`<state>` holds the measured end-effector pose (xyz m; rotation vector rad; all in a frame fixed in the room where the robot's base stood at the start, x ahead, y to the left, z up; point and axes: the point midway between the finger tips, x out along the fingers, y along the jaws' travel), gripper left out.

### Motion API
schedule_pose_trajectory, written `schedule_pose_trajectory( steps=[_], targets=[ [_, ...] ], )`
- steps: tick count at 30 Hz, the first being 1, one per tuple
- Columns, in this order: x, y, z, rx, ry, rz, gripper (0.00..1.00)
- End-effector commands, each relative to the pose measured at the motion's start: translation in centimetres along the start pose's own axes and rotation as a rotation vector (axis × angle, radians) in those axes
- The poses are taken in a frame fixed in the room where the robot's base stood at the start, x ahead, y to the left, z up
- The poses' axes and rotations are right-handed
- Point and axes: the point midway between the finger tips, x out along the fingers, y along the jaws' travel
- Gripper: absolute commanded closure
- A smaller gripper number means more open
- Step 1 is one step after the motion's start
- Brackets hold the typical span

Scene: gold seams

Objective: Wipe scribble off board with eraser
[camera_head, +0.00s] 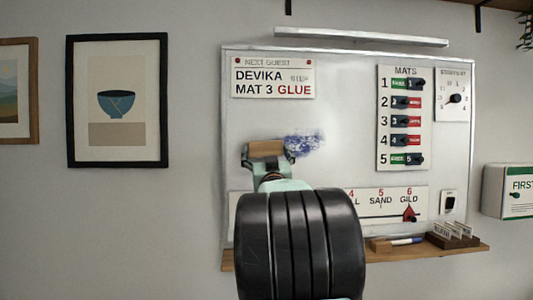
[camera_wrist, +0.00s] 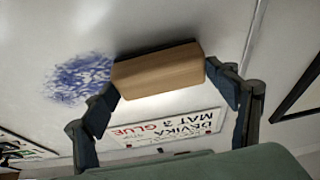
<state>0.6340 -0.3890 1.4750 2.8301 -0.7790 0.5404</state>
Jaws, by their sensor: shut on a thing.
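The blue scribble (camera_head: 305,145) is on the middle of the whiteboard (camera_head: 350,80), and it also shows left of the eraser in the wrist view (camera_wrist: 80,79). My gripper (camera_head: 268,153) is shut on the wooden-backed eraser (camera_head: 266,148), held at the board just left of the scribble. In the wrist view the eraser (camera_wrist: 158,70) sits between both fingers, its dark felt side facing the board. I cannot tell whether the felt touches the surface. My arm hides the lower middle of the board.
A guest sign (camera_head: 273,78) is above the eraser. A mats panel (camera_head: 403,118) with several switches and a dial (camera_head: 455,98) are to the right. A slider strip (camera_head: 385,205) runs below. The ledge (camera_head: 460,250) carries a marker (camera_head: 407,240) and a card holder (camera_head: 453,237).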

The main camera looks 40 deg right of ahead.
Motion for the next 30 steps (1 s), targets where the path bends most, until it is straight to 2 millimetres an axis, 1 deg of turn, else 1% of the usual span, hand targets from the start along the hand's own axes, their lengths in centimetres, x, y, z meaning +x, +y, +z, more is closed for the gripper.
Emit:
schedule_pose_trajectory(
  steps=[9, 13, 22, 30],
  targets=[
    [0.6, 0.0, 0.2, 0.000, 0.000, 0.000, 0.40],
    [0.6, 0.2, 0.3, -0.001, 0.001, 0.001, 0.40],
    [0.4, 2.8, 0.3, -0.002, 0.001, 0.002, 0.40],
    [0.3, 3.7, 0.3, 0.000, 0.001, 0.001, 0.40]
  ],
)
